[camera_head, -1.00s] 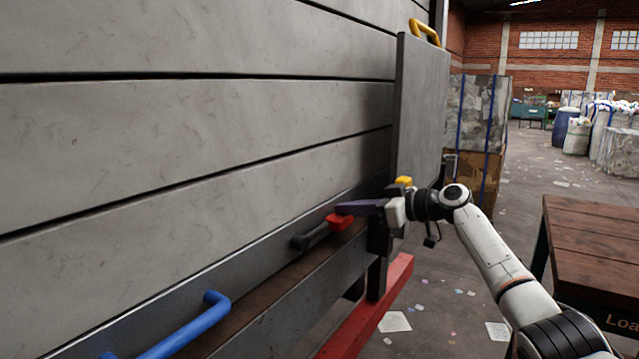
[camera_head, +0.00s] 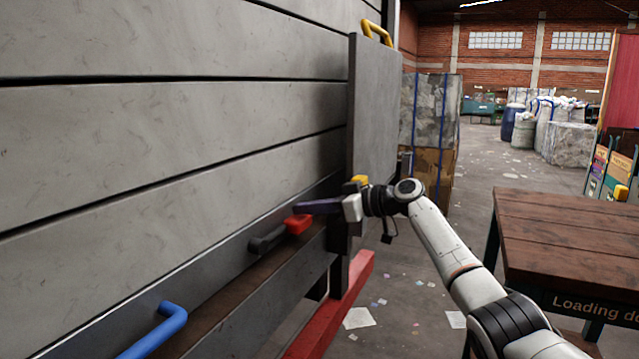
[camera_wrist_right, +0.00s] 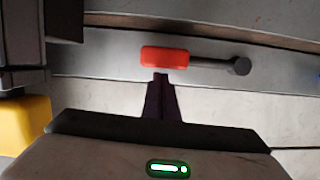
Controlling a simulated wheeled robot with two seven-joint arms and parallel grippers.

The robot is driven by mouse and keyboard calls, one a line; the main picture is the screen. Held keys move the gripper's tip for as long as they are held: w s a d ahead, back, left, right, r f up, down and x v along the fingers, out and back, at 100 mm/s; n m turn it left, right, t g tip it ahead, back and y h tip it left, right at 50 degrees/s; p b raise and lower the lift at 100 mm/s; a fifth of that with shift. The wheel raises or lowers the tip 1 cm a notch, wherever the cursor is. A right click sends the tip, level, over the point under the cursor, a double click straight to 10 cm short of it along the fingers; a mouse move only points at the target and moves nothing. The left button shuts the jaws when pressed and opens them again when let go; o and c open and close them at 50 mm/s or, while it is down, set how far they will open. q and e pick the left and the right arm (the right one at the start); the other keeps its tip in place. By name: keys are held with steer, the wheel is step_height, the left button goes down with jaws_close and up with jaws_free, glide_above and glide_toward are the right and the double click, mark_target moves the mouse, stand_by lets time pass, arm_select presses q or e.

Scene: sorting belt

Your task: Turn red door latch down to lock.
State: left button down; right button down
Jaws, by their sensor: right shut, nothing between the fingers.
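The red latch (camera_head: 297,224) is a red grip on a dark lever (camera_head: 266,241), low on the grey slatted door (camera_head: 180,120). In the right wrist view the red grip (camera_wrist_right: 164,57) and its dark lever (camera_wrist_right: 215,65) lie nearly level across the picture, with the round end at the right. My right gripper (camera_head: 299,207) is shut, its purple fingers at the red grip. In the right wrist view the shut fingertips (camera_wrist_right: 161,76) are right at the edge of the red grip, with nothing between them. Whether they touch it I cannot tell. My left gripper is not in view.
A blue handle (camera_head: 158,330) is at the lower left of the door. A grey panel with a yellow handle (camera_head: 376,32) stands beyond the latch. A red beam (camera_head: 335,300) runs below. A wooden table (camera_head: 570,230) is at right, with open floor between.

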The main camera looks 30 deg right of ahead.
steer(key=s+d+r, duration=0.5)
steer(key=s+d, duration=0.1)
steer(key=s, duration=0.1)
steer(key=shift+s+r+b, duration=0.35)
steer(key=shift+r+b, duration=0.05)
